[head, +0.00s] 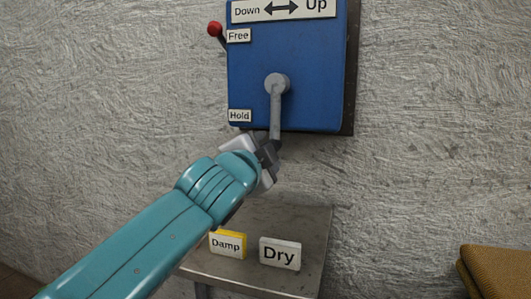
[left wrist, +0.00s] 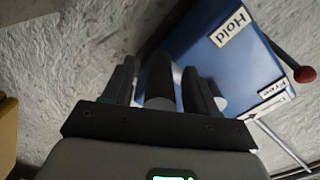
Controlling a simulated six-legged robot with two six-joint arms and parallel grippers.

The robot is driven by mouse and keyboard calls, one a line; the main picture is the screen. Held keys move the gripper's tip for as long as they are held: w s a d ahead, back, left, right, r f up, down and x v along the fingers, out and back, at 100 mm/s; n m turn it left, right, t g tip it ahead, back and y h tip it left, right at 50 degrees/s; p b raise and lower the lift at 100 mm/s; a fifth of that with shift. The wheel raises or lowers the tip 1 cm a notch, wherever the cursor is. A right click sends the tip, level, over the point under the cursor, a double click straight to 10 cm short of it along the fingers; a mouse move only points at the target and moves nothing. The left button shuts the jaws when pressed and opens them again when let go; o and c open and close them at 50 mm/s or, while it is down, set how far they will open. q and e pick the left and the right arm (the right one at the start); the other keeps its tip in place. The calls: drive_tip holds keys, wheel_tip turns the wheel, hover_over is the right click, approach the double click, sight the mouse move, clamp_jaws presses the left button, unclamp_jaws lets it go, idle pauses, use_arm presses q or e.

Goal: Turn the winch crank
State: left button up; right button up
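The blue winch box (head: 310,60) hangs on the wall in the head view. Its grey crank arm (head: 276,110) points straight down from the round hub (head: 277,83). A dark crank grip (head: 268,155) is at its lower end. My left gripper (head: 258,160) is at this grip, one finger on either side. In the left wrist view the dark grip (left wrist: 160,75) stands between the two fingers (left wrist: 160,88), with narrow gaps visible on both sides, so the gripper looks open around it. My right gripper is not in view.
A red-knobbed lever (head: 214,29) is at the box's left, by the Free label (head: 238,36); the Hold label (head: 240,116) is lower. Below, a metal table (head: 300,222) bears Damp (head: 227,244) and Dry (head: 280,254) signs. A brown folded textile (head: 495,272) is at lower right.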

use_arm(q)
drive_tip(key=shift+s+r, duration=0.1)
drive_tip(key=shift+s+a, duration=0.1)
drive_tip(key=shift+s, duration=0.15)
drive_tip(key=b+v, duration=0.4)
drive_tip(key=v, duration=1.1)
drive_tip(key=shift+s+a+b, duration=0.15)
drive_tip(key=shift+s+b, duration=0.2)
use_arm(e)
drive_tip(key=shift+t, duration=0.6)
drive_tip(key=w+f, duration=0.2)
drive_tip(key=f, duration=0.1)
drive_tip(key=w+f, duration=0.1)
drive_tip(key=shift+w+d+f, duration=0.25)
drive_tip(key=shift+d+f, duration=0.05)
